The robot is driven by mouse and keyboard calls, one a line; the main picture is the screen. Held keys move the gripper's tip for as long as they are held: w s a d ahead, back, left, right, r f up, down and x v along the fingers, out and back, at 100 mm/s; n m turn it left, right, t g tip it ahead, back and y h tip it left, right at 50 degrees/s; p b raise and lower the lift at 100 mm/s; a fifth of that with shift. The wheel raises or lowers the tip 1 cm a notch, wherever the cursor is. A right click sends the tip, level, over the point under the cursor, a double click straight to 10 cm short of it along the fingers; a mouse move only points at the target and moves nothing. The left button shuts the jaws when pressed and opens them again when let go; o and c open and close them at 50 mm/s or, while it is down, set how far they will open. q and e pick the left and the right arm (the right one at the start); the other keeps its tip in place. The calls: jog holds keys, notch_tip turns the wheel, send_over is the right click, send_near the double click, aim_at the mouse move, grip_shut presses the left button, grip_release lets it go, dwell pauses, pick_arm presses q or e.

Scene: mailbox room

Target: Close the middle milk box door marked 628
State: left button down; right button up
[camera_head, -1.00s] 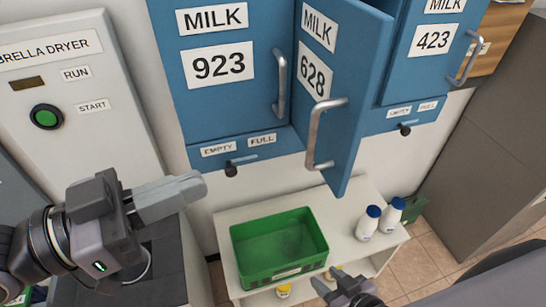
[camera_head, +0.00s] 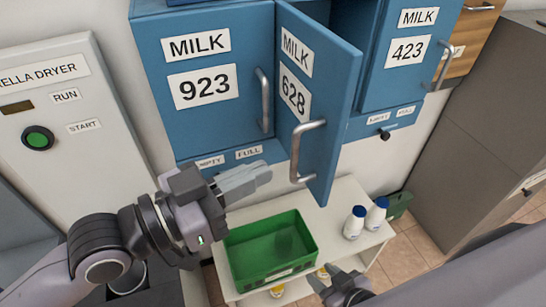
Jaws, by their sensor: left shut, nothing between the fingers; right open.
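The blue milk box door marked 628 (camera_head: 328,85) stands ajar, swung out toward me, with a grey bar handle (camera_head: 297,152) near its free edge. The dark inside of the box shows a little behind it. My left gripper (camera_head: 268,173) is shut and empty, a little left of and below the handle, and appears apart from it. My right gripper (camera_head: 335,281) is open at the bottom, in front of the white shelf and well below the door.
Door 923 (camera_head: 205,120) is shut on the left; door 423 (camera_head: 412,70) is on the right. Below is a white shelf (camera_head: 335,215) with a green crate (camera_head: 270,272) and two milk bottles (camera_head: 355,222). An umbrella dryer (camera_head: 75,125) stands left and a grey cabinet (camera_head: 480,130) right.

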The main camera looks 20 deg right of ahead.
aim_at(292, 158)
pick_arm(q)
jog(key=shift+p+x, duration=0.3)
jog(key=shift+x, duration=1.5)
pick_arm(e)
jog(key=shift+r, duration=0.5)
jog(key=shift+a, duration=0.1)
